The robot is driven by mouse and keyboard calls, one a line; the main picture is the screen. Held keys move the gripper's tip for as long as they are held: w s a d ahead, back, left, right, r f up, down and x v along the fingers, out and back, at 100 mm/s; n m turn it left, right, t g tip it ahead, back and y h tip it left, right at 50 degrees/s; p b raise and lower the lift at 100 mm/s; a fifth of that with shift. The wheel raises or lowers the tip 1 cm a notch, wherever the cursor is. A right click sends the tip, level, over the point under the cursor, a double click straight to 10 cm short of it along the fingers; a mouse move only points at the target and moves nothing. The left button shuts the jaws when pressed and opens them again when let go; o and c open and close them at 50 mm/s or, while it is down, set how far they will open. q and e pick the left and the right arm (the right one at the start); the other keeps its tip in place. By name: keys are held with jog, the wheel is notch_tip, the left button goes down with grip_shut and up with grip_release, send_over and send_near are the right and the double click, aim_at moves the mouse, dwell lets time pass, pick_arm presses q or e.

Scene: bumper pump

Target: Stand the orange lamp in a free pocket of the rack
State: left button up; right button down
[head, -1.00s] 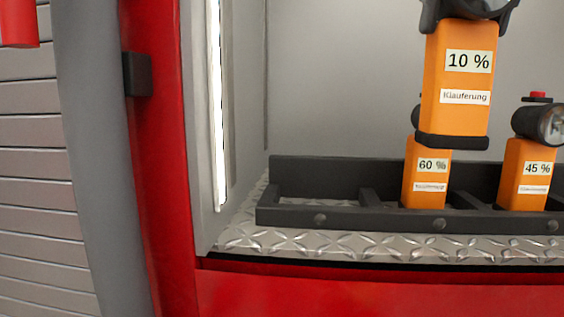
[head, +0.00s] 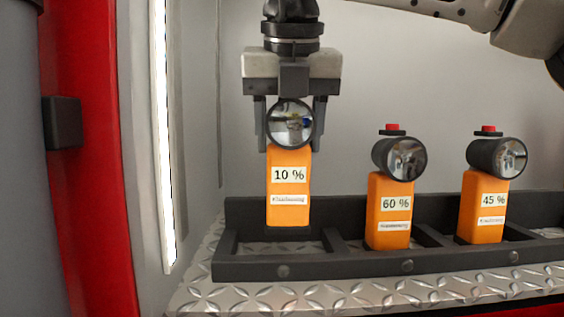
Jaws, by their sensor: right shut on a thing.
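My right gripper (head: 290,125) comes down from above and is shut on the head of an orange lamp (head: 288,212) labelled 10 %. The lamp hangs upright, its round lens facing me. Its lower end is over the leftmost pocket of the dark rack (head: 340,267), in front of the rack's back wall; I cannot tell exactly how high it is above the floor. That pocket shows no other lamp. Two more orange lamps stand in the rack to the right, labelled 60 % (head: 388,238) and 45 % (head: 482,224). My left gripper is not in view.
The rack stands on a diamond-plate floor (head: 230,299) in a grey compartment. A bright light strip (head: 163,150) and a red post (head: 90,170) bound it on the left. A further stretch of rack lies right of the 45 % lamp.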

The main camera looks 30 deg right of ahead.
aim_at(282, 165)
jog(key=shift+w+a+f, duration=0.1)
jog(key=shift+w+f, duration=0.05)
jog(key=shift+w, duration=0.05)
jog(key=f, duration=0.3)
jog(key=shift+w+a, duration=0.15)
jog(key=shift+w, duration=0.25)
jog(key=shift+f, duration=0.5)
jog(key=c, duration=0.6)
grip_release()
jog(key=shift+s+f, duration=0.1)
